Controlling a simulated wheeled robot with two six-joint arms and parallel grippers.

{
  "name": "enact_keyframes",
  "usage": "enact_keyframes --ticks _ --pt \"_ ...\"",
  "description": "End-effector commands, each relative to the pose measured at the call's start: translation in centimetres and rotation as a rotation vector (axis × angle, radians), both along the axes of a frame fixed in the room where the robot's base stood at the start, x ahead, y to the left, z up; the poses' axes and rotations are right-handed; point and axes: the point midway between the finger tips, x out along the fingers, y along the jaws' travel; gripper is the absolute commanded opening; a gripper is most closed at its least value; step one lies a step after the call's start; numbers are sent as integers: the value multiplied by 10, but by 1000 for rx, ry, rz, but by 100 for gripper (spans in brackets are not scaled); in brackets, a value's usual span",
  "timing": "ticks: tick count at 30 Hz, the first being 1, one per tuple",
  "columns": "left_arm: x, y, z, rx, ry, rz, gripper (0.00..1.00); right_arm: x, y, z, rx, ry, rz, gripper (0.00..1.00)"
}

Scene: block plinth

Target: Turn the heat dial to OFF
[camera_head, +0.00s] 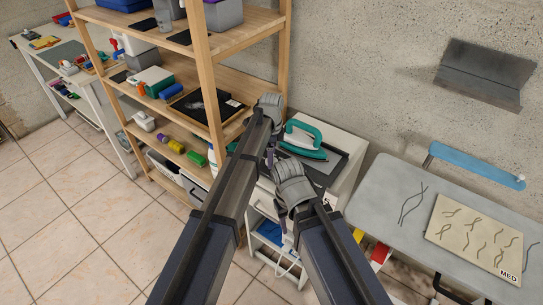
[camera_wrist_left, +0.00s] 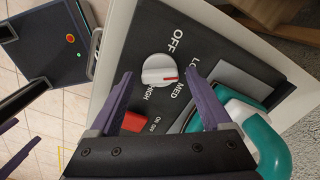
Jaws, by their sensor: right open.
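The heat dial (camera_wrist_left: 160,70) is a round white knob with a red mark on a dark panel, seen in the left wrist view. The mark points right, toward the side of the LO and MED labels; OFF is printed above it. My left gripper (camera_wrist_left: 160,95) is open, its purple fingers on either side of the dial in the picture, with no clear contact. In the head view my left gripper (camera_head: 270,155) is small and partly hidden by its wrist, and the dial is hidden. My right gripper (camera_head: 284,232) is open, lower, in front of the cabinet.
A red ON/OFF switch (camera_wrist_left: 133,122) is beside the dial. A teal iron (camera_head: 303,140) lies on the same unit and shows close to the right finger (camera_wrist_left: 260,135). A wooden shelf (camera_head: 205,80) stands left; a grey table (camera_head: 400,190) stands right.

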Motion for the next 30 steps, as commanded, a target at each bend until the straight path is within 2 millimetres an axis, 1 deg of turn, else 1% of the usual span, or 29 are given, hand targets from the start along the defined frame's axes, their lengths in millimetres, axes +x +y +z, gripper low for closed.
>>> enact_keyframes --ticks 1,2,20,21,26,30 --pt "0 0 0 0 0 0 75 0 0 0 0 0 0 50" --pt "0 0 0 0 0 0 72 0 0 0 0 0 0 50" --pt "0 0 0 0 0 0 4 0 0 0 0 0 0 50" --pt "0 0 0 0 0 0 2 0 0 0 0 0 0 50" --pt "0 0 0 0 0 11 2 0 0 0 0 0 0 50" --pt "0 0 0 0 0 54 2 0 0 0 0 0 0 50"
